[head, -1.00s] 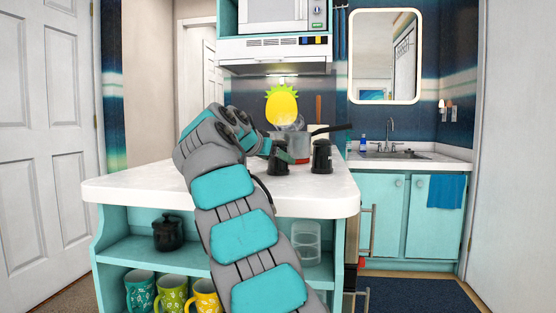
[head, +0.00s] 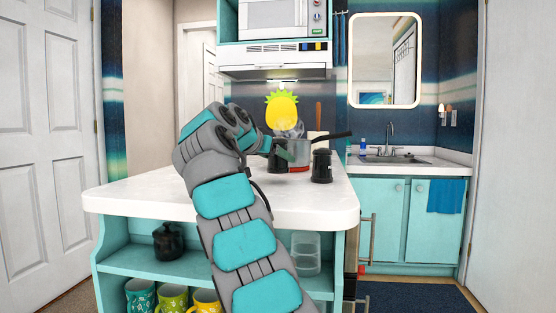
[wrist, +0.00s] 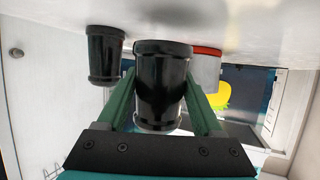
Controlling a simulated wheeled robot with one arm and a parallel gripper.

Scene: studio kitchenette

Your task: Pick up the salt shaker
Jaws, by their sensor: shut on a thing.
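Two similar black shakers are in view, and no label shows which one holds salt. My gripper (wrist: 160,92) is shut on one black shaker (wrist: 161,85), with a green finger on each side of it. In the head view this held shaker (head: 277,157) is upright, partly hidden by my gripper, and appears slightly above the white counter (head: 150,203). The other black shaker (head: 321,166) stands on the counter to its right. It shows at the left in the wrist view (wrist: 104,56), which sees the scene upside down.
A pot (head: 299,154) with a red base and a dark handle stands just behind the shakers. A yellow pineapple shape (head: 282,111) shows behind it. The counter's left part is clear. Mugs (head: 173,299) and a black lidded pot (head: 167,242) sit on shelves below.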

